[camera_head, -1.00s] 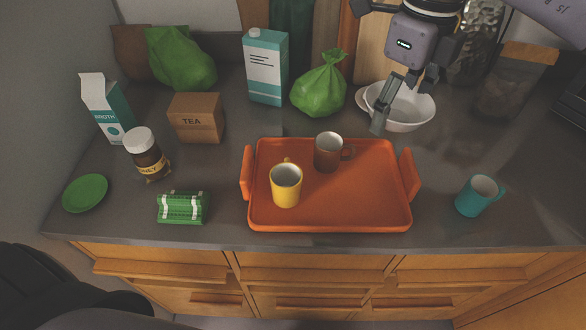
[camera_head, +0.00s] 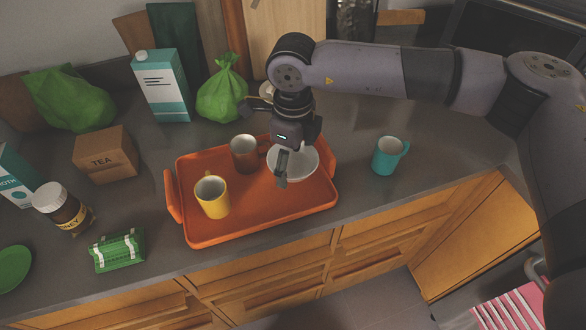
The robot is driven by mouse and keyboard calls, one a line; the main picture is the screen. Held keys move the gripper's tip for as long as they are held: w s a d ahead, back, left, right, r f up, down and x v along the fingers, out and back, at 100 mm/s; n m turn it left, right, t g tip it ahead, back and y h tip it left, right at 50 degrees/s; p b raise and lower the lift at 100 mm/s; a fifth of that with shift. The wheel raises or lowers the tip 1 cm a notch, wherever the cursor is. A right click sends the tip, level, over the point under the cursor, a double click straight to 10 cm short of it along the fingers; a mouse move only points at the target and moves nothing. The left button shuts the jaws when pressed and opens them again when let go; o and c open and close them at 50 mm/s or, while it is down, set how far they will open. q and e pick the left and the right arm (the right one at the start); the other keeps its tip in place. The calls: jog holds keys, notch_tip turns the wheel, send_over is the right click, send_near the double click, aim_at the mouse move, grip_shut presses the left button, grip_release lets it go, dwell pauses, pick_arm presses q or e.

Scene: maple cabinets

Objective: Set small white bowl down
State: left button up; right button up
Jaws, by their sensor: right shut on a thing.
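The small white bowl (camera_head: 303,166) is at the right part of the orange tray (camera_head: 250,223), in the head view. My right gripper (camera_head: 282,168) is shut on the bowl's left rim, with a finger reaching down over it. Whether the bowl's base touches the tray cannot be told. On the tray, a brown mug (camera_head: 244,155) stands just left of the bowl and a yellow mug (camera_head: 212,198) stands farther left. My left gripper is not in view.
A teal mug (camera_head: 388,157) stands right of the tray. Behind are a green bag (camera_head: 222,95), a carton (camera_head: 162,88) and a pale dish (camera_head: 266,89) partly hidden by my arm. A tea box (camera_head: 105,155), honey jar (camera_head: 62,208) and green bundle (camera_head: 117,251) lie left.

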aim_at(293, 169)
notch_tip(293, 169, down, 4)
jog(key=shift+f+p, duration=0.1)
jog(key=shift+p, duration=0.35)
jog(key=shift+f, duration=0.15)
jog(key=o, duration=1.2)
jog(key=shift+o, duration=0.2)
